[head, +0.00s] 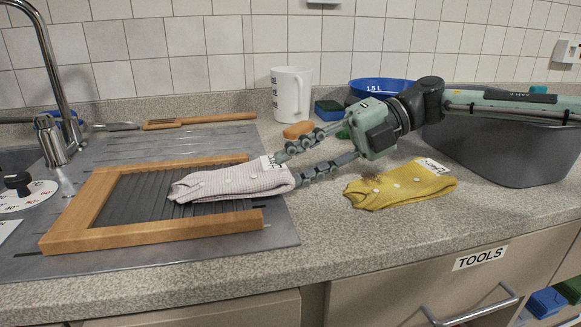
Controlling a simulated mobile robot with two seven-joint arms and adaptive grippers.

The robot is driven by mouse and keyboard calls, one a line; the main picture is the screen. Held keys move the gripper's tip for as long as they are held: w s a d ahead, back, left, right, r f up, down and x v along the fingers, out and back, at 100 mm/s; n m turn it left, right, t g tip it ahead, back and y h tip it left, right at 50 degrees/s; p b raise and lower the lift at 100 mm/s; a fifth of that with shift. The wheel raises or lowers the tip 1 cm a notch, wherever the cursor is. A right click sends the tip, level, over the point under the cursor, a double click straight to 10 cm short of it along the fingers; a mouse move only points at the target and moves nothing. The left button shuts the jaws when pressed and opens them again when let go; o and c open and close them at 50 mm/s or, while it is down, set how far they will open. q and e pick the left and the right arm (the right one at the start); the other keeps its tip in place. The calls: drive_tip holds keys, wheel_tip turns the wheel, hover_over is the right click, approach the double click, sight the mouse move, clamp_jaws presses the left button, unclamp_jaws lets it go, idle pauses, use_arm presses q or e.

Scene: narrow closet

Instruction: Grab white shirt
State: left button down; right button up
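A whitish knit garment (232,184), folded long, lies on the wooden-framed washboard (150,234). It has small dots and a white label at its right end. My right gripper (287,170) comes in from the right. Its two fingers are spread apart, with the tips at the garment's right end, one near the label and one near the lower right corner. I cannot tell whether the tips touch the cloth. My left gripper is not in view.
A yellow garment (405,187) lies on the counter below my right gripper. A grey tub (510,150), blue bowl (382,86), white jug (291,95), sponges and a brush (200,119) stand or lie behind. A tap (45,60) is at left. The front counter strip is clear.

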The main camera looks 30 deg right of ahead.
clamp_jaws()
